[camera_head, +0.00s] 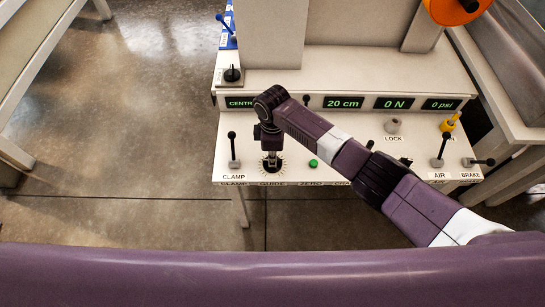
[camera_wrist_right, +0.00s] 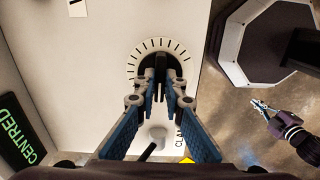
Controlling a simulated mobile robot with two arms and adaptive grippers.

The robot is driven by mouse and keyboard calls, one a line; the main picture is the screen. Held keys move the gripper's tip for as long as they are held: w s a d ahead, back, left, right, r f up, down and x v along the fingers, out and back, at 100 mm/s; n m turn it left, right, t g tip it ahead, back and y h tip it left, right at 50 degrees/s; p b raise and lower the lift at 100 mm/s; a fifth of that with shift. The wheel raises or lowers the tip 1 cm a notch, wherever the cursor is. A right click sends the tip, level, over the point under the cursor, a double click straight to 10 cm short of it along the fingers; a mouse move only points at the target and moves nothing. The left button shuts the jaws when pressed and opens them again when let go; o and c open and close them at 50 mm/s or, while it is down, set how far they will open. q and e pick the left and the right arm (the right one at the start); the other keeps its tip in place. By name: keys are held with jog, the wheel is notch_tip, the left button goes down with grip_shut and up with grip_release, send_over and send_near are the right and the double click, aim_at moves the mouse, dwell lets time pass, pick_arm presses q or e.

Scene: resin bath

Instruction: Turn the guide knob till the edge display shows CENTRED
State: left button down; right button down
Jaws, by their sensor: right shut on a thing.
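The guide knob is a dark knob in the right wrist view (camera_wrist_right: 160,68), within a ring of black tick marks (camera_wrist_right: 135,58) on the pale panel. My right gripper (camera_wrist_right: 160,95) is shut on the knob, a blue-padded finger on each side. In the head view my right gripper (camera_head: 271,160) points down onto the guide dial (camera_head: 283,167) and hides the knob. The edge display (camera_wrist_right: 20,136) reads CENTRED in green in the right wrist view. In the head view my right arm covers the end of its text (camera_head: 238,103). My left gripper (camera_wrist_right: 262,107) appears small at the right of the wrist view; its opening is unclear.
A clamp lever (camera_head: 233,150) stands left of the dial. A green button (camera_head: 313,163) is to its right. A lock knob (camera_head: 393,126), an air lever (camera_head: 440,150) and a brake lever (camera_head: 480,162) are farther right. Open floor (camera_head: 110,110) lies left of the panel.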

jog(key=c, duration=2)
grip_release()
jog(key=shift+r, duration=0.15)
notch_tip(320, 180, up, 12)
jog(key=shift+f, duration=0.1)
